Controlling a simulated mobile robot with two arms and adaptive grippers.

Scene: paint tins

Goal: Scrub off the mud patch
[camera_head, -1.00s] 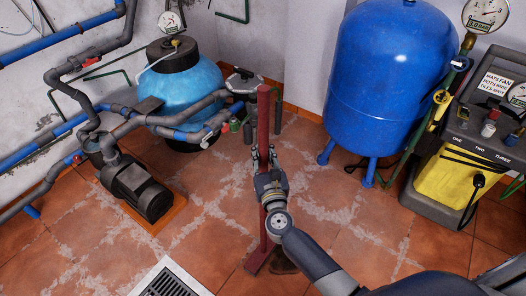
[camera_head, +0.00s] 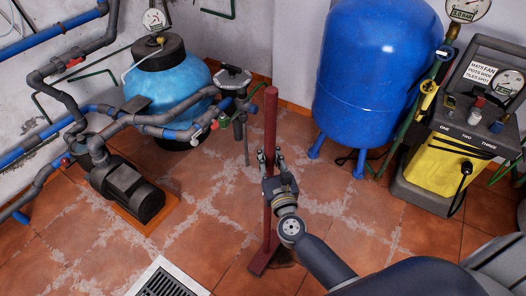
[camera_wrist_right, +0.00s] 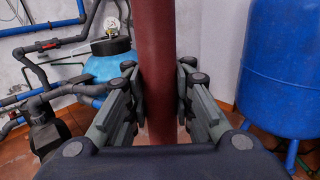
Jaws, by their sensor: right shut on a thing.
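My right gripper (camera_head: 271,158) is shut on the dark red handle (camera_head: 270,118) of a long scrubbing tool. The handle stands nearly upright. In the right wrist view the handle (camera_wrist_right: 160,60) runs between the two fingers (camera_wrist_right: 160,100). The tool's flat foot (camera_head: 261,264) is low, at or close to the tiled floor; I cannot tell whether it touches. A dark brown mud patch (camera_head: 284,257) shows just right of the foot, partly hidden by the tool and my right arm. My left gripper is not in view.
A floor drain (camera_head: 168,284) lies left of the foot. A black pump (camera_head: 130,188) and light blue tank (camera_head: 172,88) with pipes stand at left. A blue pressure tank (camera_head: 375,75) and a yellow-grey machine (camera_head: 440,170) stand at right. Tiles between are clear.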

